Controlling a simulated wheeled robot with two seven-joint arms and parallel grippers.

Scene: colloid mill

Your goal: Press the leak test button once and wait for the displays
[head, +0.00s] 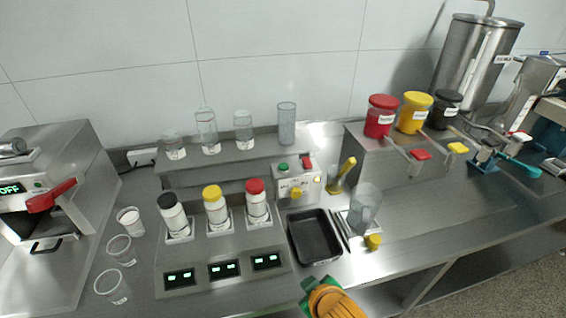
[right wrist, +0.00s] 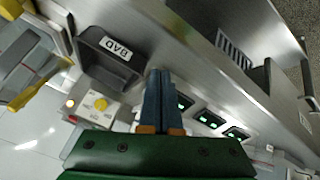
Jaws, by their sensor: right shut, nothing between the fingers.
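A small white control box (head: 312,190) stands behind the black tray in the head view, with a green button (head: 283,167), a red switch (head: 307,162) and a yellow knob (head: 296,193). Their labels are too small to read, so I cannot tell which is the leak test button. Three displays (head: 224,269) show lit green marks in front of bottles with black, yellow and red caps. My right gripper (right wrist: 159,76) is shut and empty near the tray and displays, apart from the box's yellow knob (right wrist: 97,101). In the head view, only my right wrist shows; its fingers are hidden.
A black tray (head: 291,238), labelled BAD in the wrist view, lies right of the displays. Clear cups (head: 122,250) stand at the left; glass jars line the back shelf (head: 227,153). A clear cylinder (head: 365,207) stands right of the tray. Free counter lies farther right.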

